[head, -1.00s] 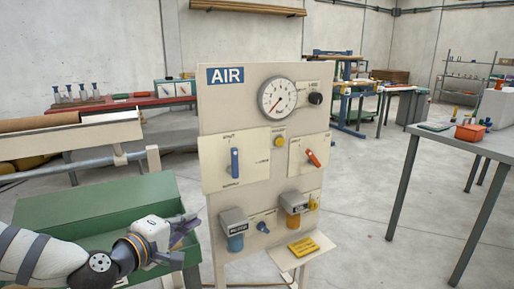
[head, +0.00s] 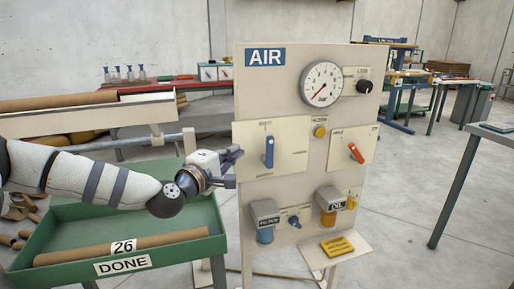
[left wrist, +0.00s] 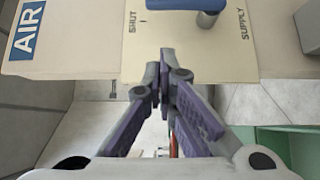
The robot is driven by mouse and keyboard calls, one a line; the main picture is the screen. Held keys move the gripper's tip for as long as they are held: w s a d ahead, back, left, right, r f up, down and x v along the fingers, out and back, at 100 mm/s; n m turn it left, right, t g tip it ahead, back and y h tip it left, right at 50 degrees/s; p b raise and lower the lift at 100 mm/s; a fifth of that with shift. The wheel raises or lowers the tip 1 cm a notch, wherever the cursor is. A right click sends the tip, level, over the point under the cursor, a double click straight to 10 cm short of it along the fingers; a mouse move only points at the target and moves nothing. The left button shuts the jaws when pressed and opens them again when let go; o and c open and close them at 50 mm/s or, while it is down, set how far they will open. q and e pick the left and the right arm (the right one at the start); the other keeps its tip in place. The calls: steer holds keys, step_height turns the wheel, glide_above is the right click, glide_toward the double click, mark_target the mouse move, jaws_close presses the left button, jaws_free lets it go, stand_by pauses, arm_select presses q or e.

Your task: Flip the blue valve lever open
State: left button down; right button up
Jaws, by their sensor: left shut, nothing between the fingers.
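The blue valve lever (head: 269,151) stands upright on a cream plate (head: 290,160) on the left of the AIR panel (head: 290,95). In the left wrist view the lever (left wrist: 185,4) is cut off by the top edge; it lies along the line toward the SHUT mark, with its grey pivot at the SUPPLY side. My left gripper (head: 236,158) is left of the lever, near lever height, apart from it. Its fingertips (left wrist: 166,65) are together and empty, near the plate's edge. My right gripper is not in view.
An orange lever (head: 356,153), a gauge (head: 321,83), a filter (head: 265,220) and an oil unit (head: 329,203) share the panel. A green DONE tray (head: 190,247) holding a cardboard tube is below my left arm.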

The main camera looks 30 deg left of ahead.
mark_target(270, 153)
arm_select(q)
steer(key=w, duration=0.2)
steer(key=w+d, duration=0.1)
steer(key=w, duration=0.2)
steer(key=shift+w+d+f+b, duration=0.15)
steer(key=shift+w+d+b, duration=0.15)
steer(key=shift+d+b, duration=0.1)
steer(key=shift+w+d, duration=0.3)
steer(key=shift+w, duration=0.05)
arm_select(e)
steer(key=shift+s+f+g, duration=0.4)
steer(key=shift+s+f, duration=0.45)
arm_select(q)
steer(key=shift+w, duration=0.15)
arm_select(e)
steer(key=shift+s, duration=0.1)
